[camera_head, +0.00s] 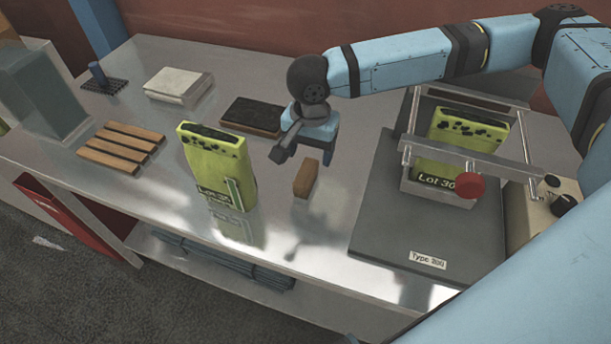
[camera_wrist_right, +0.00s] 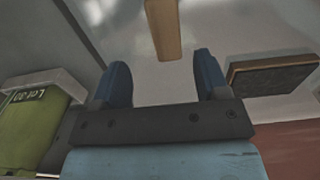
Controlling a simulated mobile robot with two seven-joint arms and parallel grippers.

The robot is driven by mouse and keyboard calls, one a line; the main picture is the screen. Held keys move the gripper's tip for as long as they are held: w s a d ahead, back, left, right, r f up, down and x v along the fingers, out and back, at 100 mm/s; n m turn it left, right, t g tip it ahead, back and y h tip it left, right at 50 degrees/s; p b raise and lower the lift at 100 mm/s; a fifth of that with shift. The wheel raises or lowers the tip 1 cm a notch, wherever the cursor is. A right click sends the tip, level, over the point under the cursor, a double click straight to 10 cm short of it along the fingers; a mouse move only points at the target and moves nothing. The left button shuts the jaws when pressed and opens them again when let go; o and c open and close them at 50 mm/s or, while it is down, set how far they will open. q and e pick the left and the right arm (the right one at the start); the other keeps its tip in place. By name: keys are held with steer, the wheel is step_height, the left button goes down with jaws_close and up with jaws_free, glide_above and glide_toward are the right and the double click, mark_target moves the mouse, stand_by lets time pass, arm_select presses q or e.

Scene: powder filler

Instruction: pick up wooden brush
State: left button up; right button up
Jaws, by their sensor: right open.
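The wooden brush (camera_head: 306,178) is a small brown block on the metal table, near the middle. In the right wrist view the brush (camera_wrist_right: 163,27) shows at the top, ahead of the gap between the fingers and cut off by the edge. My right gripper (camera_head: 304,160) is above the table, just behind the brush in the head view. Its two blue fingers (camera_wrist_right: 168,80) are apart with nothing between them. The brush looks apart from the fingers. My left gripper is not in view.
A green "Lot" pack (camera_head: 217,165) stands left of the brush. A dark pad (camera_head: 253,117) lies behind. On the right, a grey machine plate (camera_head: 385,225) holds another green pack (camera_head: 463,140) in a metal frame. A wooden rack (camera_head: 121,146) lies left.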

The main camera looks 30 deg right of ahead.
mark_target(306, 171)
step_height(306, 171, down, 3)
steer(key=shift+w+r, duration=0.15)
steer(key=shift+r, duration=0.05)
steer(key=f, duration=0.5)
steer(key=shift+w+a, duration=0.15)
steer(key=shift+a, duration=0.05)
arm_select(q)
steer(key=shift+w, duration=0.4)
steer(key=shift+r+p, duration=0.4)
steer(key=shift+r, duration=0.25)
arm_select(e)
steer(key=shift+f, duration=0.2)
steer(key=c, duration=1)
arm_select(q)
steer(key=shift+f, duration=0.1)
